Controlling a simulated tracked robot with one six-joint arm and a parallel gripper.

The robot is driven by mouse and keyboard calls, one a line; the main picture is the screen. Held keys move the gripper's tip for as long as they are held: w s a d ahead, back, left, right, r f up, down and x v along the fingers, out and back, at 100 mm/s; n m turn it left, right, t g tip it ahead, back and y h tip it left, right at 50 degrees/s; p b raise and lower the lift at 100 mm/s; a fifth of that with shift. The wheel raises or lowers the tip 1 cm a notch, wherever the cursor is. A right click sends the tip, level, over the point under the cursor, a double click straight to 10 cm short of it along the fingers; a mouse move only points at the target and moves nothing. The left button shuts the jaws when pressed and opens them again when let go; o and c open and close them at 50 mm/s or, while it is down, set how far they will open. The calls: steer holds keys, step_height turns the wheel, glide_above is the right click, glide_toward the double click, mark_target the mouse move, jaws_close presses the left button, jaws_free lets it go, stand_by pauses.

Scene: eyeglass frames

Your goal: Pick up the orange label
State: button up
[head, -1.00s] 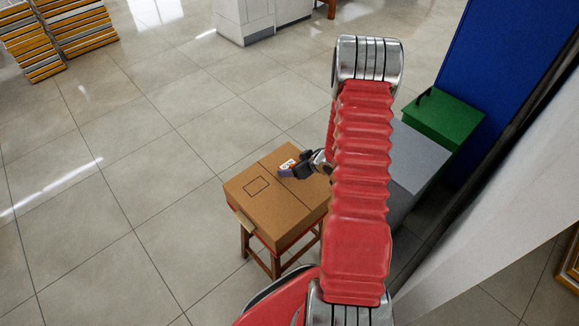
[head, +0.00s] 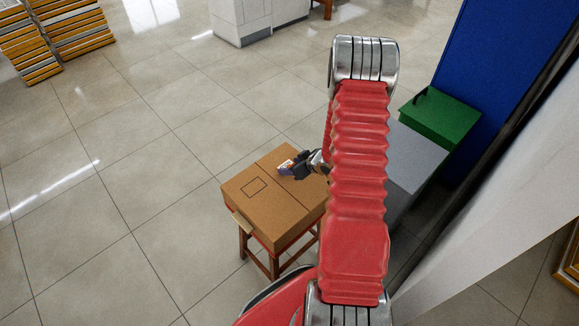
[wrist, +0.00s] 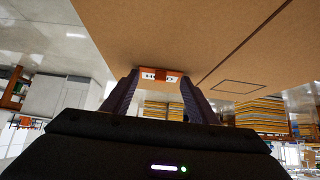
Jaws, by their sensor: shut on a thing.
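The orange label (wrist: 148,71) with a white panel and dark lettering shows between my two dark fingers in the wrist view. It is small in the head view (head: 285,165), over the far side of the cardboard box's top. My gripper (wrist: 160,84) is shut on the label, with a finger at each side of it. In the head view my gripper (head: 292,166) sits low over the box. I cannot tell whether the label still touches the box. My red arm hides the box's right side.
The cardboard box (head: 258,207), with a dark square outline on top, rests on a wooden stool (head: 245,242). A grey block (head: 415,160) and a green box (head: 438,115) stand to the right. Tiled floor (head: 110,180) is open on the left.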

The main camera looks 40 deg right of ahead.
step_height(320, 180, up, 10)
stand_by(0.6)
stand_by(0.5)
steer(key=w+a+r+m, duration=0.1)
steer(key=w+a+r, duration=0.25)
steer(key=a, duration=0.25)
steer(key=w+a+r, duration=0.2)
steer(key=a+r, duration=0.2)
steer(key=a, duration=0.1)
steer(key=s+a+r, duration=0.1)
steer(key=a+r, duration=0.1)
steer(key=a, duration=0.6)
steer(key=s+a+r+h, duration=0.1)
steer(key=s+a+r, duration=0.1)
steer(key=a, duration=0.6)
steer(key=shift+a+r+m, duration=0.2)
steer(key=shift+r+m, duration=0.1)
steer(key=shift+r, duration=0.55)
